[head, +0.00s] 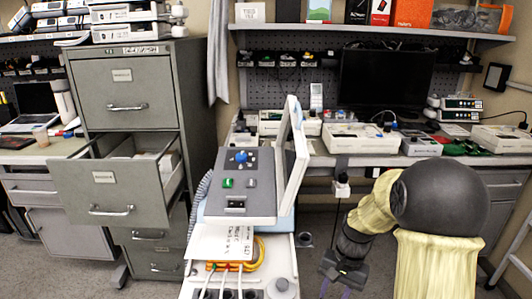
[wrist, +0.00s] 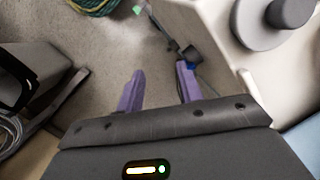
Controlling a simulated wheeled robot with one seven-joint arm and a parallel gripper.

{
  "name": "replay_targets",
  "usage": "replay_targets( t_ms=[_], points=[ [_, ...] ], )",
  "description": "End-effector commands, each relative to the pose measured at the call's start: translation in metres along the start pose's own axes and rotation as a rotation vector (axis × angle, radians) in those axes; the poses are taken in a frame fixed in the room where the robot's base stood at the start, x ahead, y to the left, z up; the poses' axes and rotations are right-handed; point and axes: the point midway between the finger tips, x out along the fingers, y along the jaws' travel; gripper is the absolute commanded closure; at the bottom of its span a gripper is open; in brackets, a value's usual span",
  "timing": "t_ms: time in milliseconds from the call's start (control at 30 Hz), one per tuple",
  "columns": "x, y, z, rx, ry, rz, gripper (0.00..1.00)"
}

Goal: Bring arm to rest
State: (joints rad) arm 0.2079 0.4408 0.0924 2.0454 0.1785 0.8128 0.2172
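My gripper (wrist: 160,92) shows in the wrist view with two purple fingers set well apart and nothing between them but floor. In the head view my gripper (head: 335,288) hangs low at the bottom edge, right of the pump cart, pointing down. My arm (head: 372,215), in a cream cover with a dark joint, bends down to it from the right. The fingertips are partly cut off in the head view. A grey pump device (head: 240,184) with a blue knob stands on the white cart (head: 285,250), left of my gripper and apart from it.
A grey filing cabinet (head: 125,85) stands at the left with its second drawer (head: 108,192) pulled out. A workbench (head: 385,160) with several white devices and a dark monitor (head: 385,80) runs along the back. The cart's white body (wrist: 220,25) is close in the wrist view. Carpet lies below.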

Motion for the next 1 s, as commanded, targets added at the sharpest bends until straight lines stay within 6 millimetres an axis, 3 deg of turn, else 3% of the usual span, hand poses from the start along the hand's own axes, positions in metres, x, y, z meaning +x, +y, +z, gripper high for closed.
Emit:
replay_targets(
  t_ms=[200,600,1000],
  points=[
    [-0.014,0.011,0.050,-0.219,0.187,0.058,0.64],
    [-0.021,0.027,0.106,-0.482,0.391,0.097,0.64],
    [-0.085,0.020,0.119,-0.488,0.394,0.098,0.64]
  ],
)
